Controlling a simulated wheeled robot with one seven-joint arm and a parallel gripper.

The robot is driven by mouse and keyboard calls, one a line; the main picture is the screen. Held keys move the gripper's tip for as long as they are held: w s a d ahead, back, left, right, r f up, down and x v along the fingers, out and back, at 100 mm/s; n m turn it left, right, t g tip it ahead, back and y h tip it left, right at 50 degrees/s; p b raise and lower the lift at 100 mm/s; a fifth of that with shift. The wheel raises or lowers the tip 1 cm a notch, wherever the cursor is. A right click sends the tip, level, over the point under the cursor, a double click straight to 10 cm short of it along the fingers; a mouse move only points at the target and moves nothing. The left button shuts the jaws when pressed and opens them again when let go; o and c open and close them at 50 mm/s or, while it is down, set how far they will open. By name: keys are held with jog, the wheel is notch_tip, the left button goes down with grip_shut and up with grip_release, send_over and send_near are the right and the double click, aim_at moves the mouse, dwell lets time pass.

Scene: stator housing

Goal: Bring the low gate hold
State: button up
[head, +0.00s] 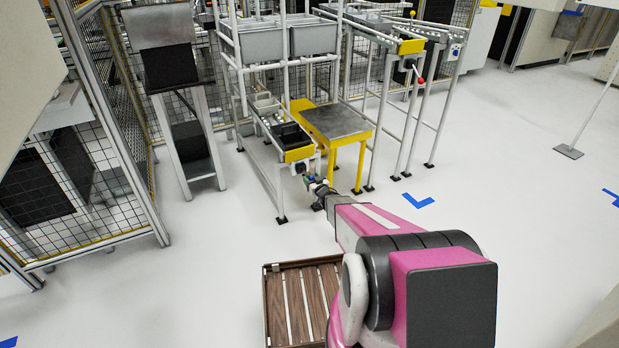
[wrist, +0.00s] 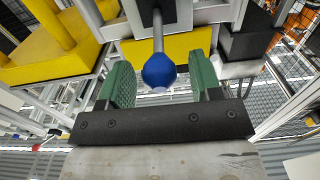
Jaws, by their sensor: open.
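The low gate shows as a yellow end plate (head: 299,154) on the low conveyor in the head view. In the wrist view, a yellow plate (wrist: 160,47) crosses behind a grey rod that ends in a blue knob (wrist: 158,71). My gripper (wrist: 160,72) is open, with a green finger on either side of the blue knob. Gaps show between the knob and both fingers; I cannot tell how deep the knob sits.
A yellow table with a grey top (head: 337,123) stands close right of the low conveyor. A dark bin (head: 290,135) sits on the conveyor behind the gate. A higher rack carries a red knob (head: 420,80). A slatted wooden pallet (head: 303,302) lies nearby.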

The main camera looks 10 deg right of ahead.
aim_at(307, 174)
jog(key=shift+x, duration=1.3)
grip_shut()
